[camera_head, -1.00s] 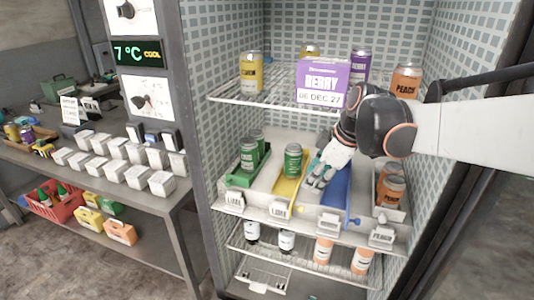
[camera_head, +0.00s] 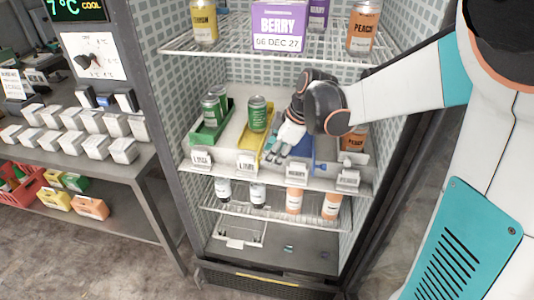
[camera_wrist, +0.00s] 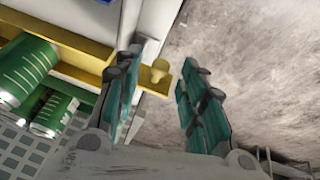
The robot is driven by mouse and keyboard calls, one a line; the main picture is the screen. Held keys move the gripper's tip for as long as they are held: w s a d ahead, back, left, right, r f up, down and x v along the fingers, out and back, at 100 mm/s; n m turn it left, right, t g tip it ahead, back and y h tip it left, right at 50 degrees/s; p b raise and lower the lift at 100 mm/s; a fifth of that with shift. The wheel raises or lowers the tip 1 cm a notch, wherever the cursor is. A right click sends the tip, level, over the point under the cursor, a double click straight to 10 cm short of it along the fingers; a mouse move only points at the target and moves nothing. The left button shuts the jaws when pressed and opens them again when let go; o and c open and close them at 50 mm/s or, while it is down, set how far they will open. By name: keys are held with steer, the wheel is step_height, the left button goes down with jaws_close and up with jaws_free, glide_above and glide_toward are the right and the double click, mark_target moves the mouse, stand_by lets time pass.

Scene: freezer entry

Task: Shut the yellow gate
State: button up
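The yellow lane (camera_head: 245,141) lies in the middle shelf of the open freezer, with a green can (camera_head: 257,113) standing in it. My gripper (camera_head: 283,145) reaches down at the front right of this lane and hides part of it. The fingers are spread apart. I cannot tell whether either touches the knob, nor how far the gate is turned.
A green lane (camera_head: 208,136) with green cans is to the left, a blue lane (camera_head: 302,148) to the right. Price tags (camera_head: 247,161) line the shelf front. A wire shelf (camera_head: 225,46) with a purple berry box (camera_head: 278,27) is above. The freezer's right side stands close to my arm.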

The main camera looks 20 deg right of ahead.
steer(key=shift+x, duration=0.8)
steer(key=shift+s+r, duration=0.1)
steer(key=shift+c, duration=0.4)
jaws_close()
steer(key=shift+a, duration=0.1)
